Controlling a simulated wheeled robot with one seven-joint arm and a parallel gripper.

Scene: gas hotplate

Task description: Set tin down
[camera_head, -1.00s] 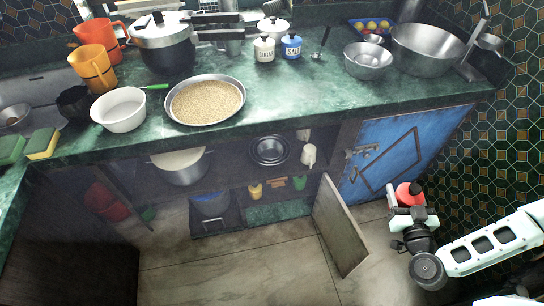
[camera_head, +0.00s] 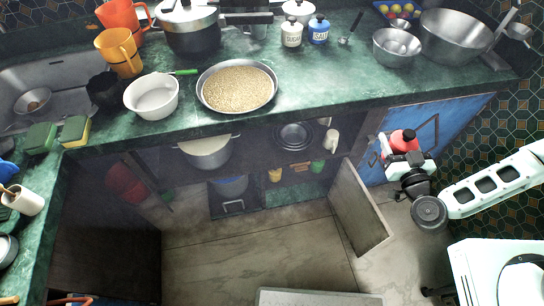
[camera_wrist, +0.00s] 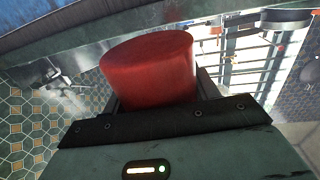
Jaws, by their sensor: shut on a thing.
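The red tin (camera_head: 404,140) is held up in front of the blue cabinet door, below the counter's front edge at the right. My gripper (camera_head: 408,158) is shut on the tin. In the wrist view the red tin (camera_wrist: 150,68) fills the upper middle between the fingers. The dark gripper body hides its lower part. The green counter (camera_head: 330,92) lies above and behind the tin in the head view.
A pan of grain (camera_head: 237,87), a white bowl (camera_head: 152,96), sugar and salt jars (camera_head: 318,30) and steel bowls (camera_head: 397,47) stand on the counter. A cabinet door (camera_head: 360,212) stands open left of my arm. The counter's front right is clear.

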